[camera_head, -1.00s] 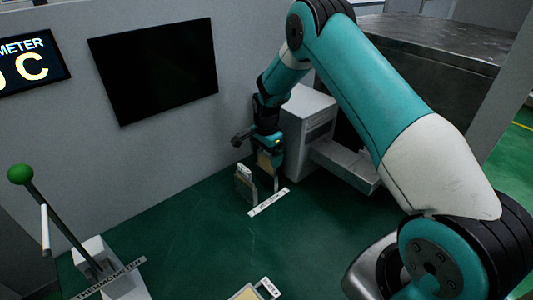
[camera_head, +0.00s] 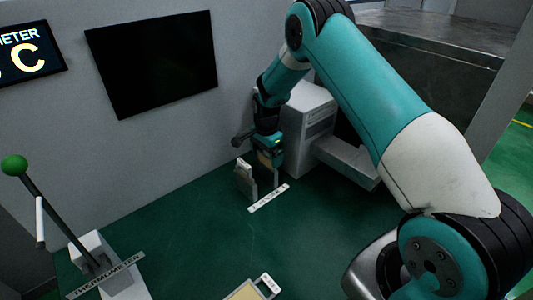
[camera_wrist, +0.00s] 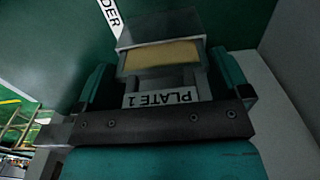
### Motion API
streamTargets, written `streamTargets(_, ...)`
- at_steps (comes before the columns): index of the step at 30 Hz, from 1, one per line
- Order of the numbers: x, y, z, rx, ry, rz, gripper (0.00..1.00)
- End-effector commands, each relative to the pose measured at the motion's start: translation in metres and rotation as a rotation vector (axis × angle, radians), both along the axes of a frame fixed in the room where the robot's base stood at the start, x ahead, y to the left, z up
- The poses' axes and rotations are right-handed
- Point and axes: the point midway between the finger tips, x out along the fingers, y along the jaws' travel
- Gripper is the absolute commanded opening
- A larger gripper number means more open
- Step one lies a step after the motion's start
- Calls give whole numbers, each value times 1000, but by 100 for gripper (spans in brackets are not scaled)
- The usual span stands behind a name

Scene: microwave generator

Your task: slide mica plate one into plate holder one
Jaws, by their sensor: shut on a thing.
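My gripper (camera_head: 268,149) points down beside the white box and is shut on mica plate one (camera_wrist: 162,55). The plate is a tan sheet, with a "PLATE 1" label (camera_wrist: 160,97) between the fingers in the wrist view. Plate holder one (camera_head: 244,181) is a small pale upright stand on the green surface. The plate is close to the holder in the head view. In the wrist view a grey edge lies around the tan sheet's far end. I cannot tell whether the sheet is inside the holder's slot; its lower edge is hidden.
A white label strip (camera_head: 268,198) lies in front of the holder. A white box (camera_head: 308,120) stands just behind and right of my gripper. Another tan plate (camera_head: 244,291) lies at the bottom edge. A thermometer stand (camera_head: 98,262) is at left. The middle of the green surface is clear.

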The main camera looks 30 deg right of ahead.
Motion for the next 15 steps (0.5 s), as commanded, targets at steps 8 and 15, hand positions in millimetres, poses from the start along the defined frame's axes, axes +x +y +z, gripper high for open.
streamTargets(8, 0, 0, -6, 0, -1, 0, 57)
streamTargets(15, 0, 0, -11, 0, -1, 0, 57)
